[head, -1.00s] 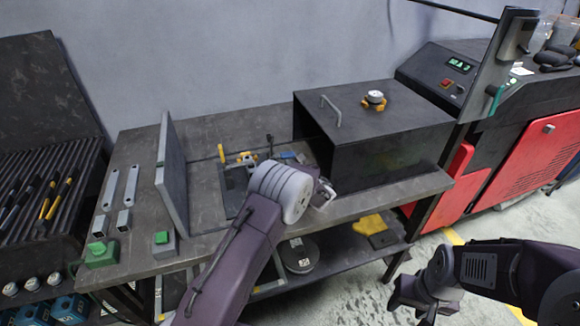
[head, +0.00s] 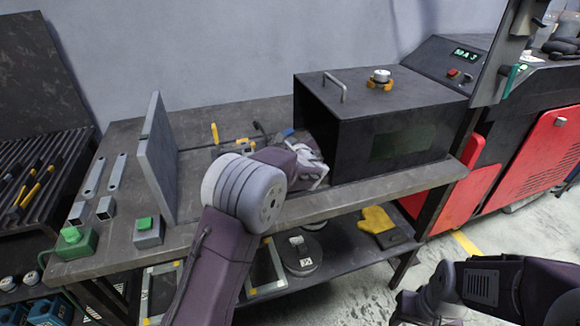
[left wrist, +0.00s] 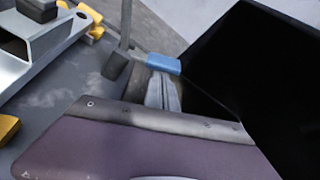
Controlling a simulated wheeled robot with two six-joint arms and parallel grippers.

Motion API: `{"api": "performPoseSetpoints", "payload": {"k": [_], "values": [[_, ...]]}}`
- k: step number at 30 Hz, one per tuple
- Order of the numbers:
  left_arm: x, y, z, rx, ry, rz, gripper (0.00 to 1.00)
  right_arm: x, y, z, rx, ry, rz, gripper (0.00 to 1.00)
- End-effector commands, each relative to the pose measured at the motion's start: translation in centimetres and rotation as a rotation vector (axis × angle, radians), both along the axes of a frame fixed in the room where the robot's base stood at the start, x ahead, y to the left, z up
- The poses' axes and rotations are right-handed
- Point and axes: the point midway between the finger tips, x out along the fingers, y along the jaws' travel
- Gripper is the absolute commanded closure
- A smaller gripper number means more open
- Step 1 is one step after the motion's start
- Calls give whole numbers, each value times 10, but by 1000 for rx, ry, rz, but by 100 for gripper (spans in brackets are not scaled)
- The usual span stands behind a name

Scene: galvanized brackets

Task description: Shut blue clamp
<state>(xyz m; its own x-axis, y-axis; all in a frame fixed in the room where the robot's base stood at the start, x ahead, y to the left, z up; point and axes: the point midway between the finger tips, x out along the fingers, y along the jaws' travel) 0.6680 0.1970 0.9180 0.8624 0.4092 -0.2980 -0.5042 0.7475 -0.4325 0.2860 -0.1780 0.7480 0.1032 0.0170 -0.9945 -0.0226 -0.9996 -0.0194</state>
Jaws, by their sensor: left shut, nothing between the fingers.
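The blue clamp's handle (head: 288,132) shows as a small blue piece on the bench, just left of the black box's open side. It also shows in the left wrist view (left wrist: 163,63), at the top of the closed grey fingers. My left gripper (head: 318,172) is shut and empty, at the mouth of the box; its fingers (left wrist: 162,85) point toward the blue handle. I cannot tell whether they touch it. The clamp's lower part is hidden. My right gripper (head: 412,306) hangs at the lower right, away from the bench; its jaws are unclear.
The black box (head: 415,135) stands close right of my left gripper. An upright grey plate (head: 158,160) stands to the left. A silver bracket (left wrist: 45,45), yellow clamp parts (left wrist: 90,18) and a dark bar (left wrist: 118,62) are near the blue handle. Green-button boxes (head: 147,230) sit at front left.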

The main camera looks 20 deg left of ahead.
Motion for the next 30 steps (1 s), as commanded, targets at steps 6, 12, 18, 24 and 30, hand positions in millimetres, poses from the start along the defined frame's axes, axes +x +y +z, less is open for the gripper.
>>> {"api": "performPoseSetpoints", "payload": {"k": [6, 12, 18, 24, 30], "values": [[-1, 2, 0, -170, -121, 1, 100, 0, 0, -68, 0, 0, 0, 51], [-4, 6, 11, -327, -227, 1, 100, 0, 0, -115, 0, 0, 0, 51], [-8, 12, 21, -485, -332, 0, 100, 0, 0, -158, 0, 0, 0, 51], [-12, 19, 29, -637, -434, 0, 100, 0, 0, -196, 0, 0, 0, 51], [-17, 26, 37, -772, -525, 0, 100, 0, 0, -227, 0, 0, 0, 51]]}}
